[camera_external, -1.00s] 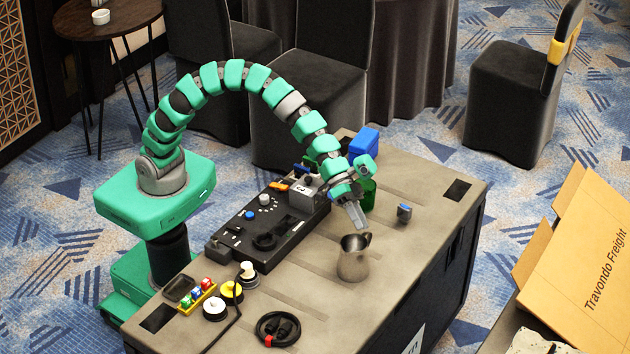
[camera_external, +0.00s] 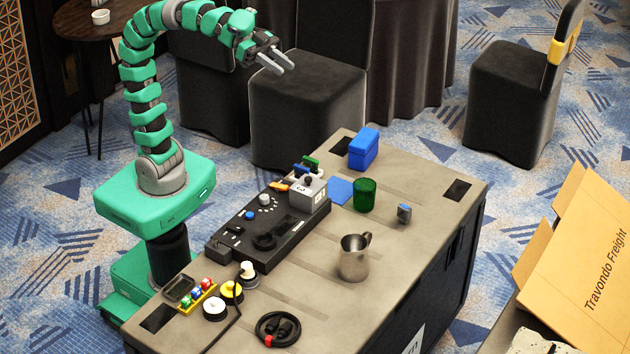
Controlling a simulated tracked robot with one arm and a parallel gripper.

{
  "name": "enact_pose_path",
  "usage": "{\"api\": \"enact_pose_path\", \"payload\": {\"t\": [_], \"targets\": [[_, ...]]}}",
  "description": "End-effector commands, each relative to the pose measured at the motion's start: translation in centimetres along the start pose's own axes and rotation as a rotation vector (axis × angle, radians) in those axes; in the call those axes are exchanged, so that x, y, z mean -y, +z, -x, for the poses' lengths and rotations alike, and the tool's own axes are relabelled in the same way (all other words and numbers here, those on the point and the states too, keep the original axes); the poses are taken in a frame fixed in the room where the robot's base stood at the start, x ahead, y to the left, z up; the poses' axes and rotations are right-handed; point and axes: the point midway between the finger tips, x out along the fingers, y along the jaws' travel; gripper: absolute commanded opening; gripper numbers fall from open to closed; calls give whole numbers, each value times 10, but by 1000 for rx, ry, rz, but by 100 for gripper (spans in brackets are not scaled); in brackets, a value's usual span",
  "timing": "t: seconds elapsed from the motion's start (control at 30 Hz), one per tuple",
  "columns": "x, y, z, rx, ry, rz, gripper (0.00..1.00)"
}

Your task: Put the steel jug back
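The steel jug (camera_external: 353,260) stands upright on the grey-brown case top (camera_external: 395,240), near its front right edge, with its handle toward the upper right. My gripper (camera_external: 283,65) is raised well above and behind the case, up and left of the jug. Its two fingers are apart and nothing is between them. It touches nothing on the case.
A coiled black cable (camera_external: 278,329) lies at the front.

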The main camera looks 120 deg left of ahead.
Motion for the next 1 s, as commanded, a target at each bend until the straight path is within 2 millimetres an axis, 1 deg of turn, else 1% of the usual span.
{"api": "enact_pose_path", "payload": {"t": [0.03, 0.1, 0.2, 0.23, 0.33, 0.57, 0.67, 0.77, 1.0], "targets": [[-2, -9, 20, -24, -26, -17, 28], [-4, -17, 38, -45, -53, -27, 28], [-5, -24, 55, -66, -81, -39, 28], [-6, -25, 58, -70, -85, -40, 28], [-6, -26, 62, -75, -92, -41, 28], [-6, -26, 61, -74, -92, -41, 28], [-6, -30, 62, -74, -91, -41, 28], [-7, -40, 65, -74, -91, -41, 28], [-9, -78, 77, -74, -91, -41, 28]]}}
